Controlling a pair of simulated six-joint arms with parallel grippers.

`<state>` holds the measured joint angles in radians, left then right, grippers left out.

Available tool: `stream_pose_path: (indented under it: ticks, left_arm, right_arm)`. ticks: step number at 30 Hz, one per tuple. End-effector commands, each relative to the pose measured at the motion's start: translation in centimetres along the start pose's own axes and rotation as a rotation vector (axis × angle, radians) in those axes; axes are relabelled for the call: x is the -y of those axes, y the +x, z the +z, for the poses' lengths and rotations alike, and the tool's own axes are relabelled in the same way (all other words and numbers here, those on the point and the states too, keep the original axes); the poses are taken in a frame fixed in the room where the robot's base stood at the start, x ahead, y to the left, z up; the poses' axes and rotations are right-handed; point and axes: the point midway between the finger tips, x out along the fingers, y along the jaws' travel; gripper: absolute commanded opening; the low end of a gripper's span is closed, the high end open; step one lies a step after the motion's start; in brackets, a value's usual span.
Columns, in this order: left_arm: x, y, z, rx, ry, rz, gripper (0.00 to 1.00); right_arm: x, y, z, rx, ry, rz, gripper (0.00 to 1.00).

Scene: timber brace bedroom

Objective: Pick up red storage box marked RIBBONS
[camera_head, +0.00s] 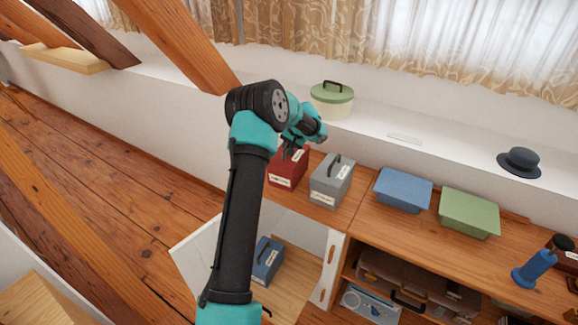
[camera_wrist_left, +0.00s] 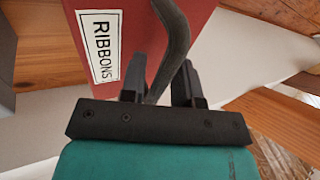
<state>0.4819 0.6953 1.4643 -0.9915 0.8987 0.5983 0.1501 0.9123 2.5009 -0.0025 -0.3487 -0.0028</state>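The red box marked RIBBONS (camera_head: 288,171) stands on the wooden cabinet top, left of a grey box, with its upper part hidden behind my left gripper (camera_head: 296,150). In the left wrist view the red box (camera_wrist_left: 125,30) shows its white RIBBONS label and its dark curved handle (camera_wrist_left: 176,40). The fingers of my left gripper (camera_wrist_left: 162,82) stand apart with the handle passing between them. I cannot tell whether they press on it. My right gripper is out of view.
The grey box (camera_head: 328,186) stands close on the right. Blue (camera_head: 403,190) and green (camera_head: 468,213) boxes sit farther right. A green round box (camera_head: 331,101) and a dark hat (camera_head: 519,162) rest on the white ledge behind. Another blue box (camera_head: 267,262) is below.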

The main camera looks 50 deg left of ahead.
Motion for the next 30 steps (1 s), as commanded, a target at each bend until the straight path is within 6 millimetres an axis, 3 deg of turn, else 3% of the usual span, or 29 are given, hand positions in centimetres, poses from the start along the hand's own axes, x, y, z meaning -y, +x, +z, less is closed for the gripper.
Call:
stream_pose_path:
  ticks: [9, 30]
  left_arm:
    - [-0.02, 0.0, 0.0, 0.0, 0.0, 0.0, 0.0]
    - [-0.08, 0.03, 0.02, 0.001, 0.0, 0.001, 0.0]
  right_arm:
    - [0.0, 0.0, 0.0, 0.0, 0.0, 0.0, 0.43]
    - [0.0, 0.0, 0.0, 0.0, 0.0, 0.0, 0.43]
